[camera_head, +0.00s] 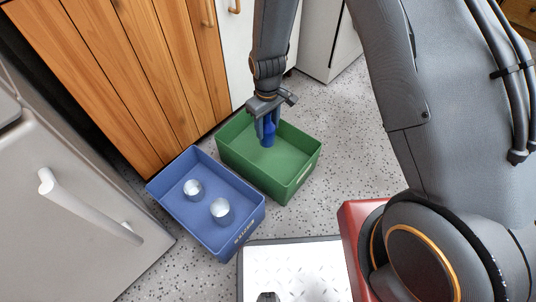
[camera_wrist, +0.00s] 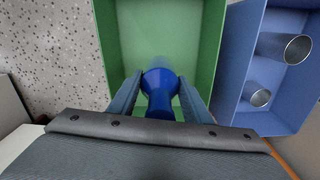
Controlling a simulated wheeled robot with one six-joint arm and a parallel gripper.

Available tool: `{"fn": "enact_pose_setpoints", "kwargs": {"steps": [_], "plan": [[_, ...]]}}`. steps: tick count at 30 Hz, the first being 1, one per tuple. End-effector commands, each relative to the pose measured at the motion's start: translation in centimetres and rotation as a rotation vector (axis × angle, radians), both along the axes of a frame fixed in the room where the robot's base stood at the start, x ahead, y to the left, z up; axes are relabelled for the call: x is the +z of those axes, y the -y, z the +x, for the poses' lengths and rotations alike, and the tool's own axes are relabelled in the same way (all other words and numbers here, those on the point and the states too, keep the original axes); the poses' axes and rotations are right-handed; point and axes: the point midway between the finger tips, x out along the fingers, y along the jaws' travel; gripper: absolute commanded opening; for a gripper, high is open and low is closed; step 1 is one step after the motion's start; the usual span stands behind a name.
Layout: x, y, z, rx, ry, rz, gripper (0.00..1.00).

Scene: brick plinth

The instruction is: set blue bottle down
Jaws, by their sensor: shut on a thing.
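The blue bottle (camera_head: 268,134) is held between the two fingers of my gripper (camera_head: 267,122), over the green bin (camera_head: 297,186) in the head view. In the wrist view the bottle (camera_wrist: 161,88) sits between the fingertips (camera_wrist: 159,90), with the floor of the green bin (camera_wrist: 133,38) behind it. The bottle is inside the bin's outline. I cannot tell whether its lower end touches the bin's floor. The green bin holds nothing else that I can see.
A blue bin (camera_head: 247,225) stands beside the green one and holds two metal cups (camera_head: 221,210). Wooden cabinet doors (camera_head: 130,70) rise behind the bins. A grey appliance with a white handle (camera_head: 88,208) is at the left. Speckled floor (camera_head: 345,120) is clear to the right.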

Motion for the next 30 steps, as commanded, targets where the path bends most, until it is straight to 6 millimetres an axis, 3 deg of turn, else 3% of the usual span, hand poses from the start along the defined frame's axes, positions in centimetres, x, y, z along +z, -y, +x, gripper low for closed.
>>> {"fn": "enact_pose_setpoints", "kwargs": {"steps": [6, 14, 20, 30], "plan": [[-3.6, 0.0, 0.0, 0.0, -0.002, -0.001, 0.17], [-6.1, 0.0, 0.0, 0.0, -0.001, -0.001, 0.17], [-9.3, 0.0, 0.0, 0.0, -0.002, -0.001, 0.17], [-9.6, 0.0, 0.0, 0.0, 0.0, 0.0, 0.17]]}}
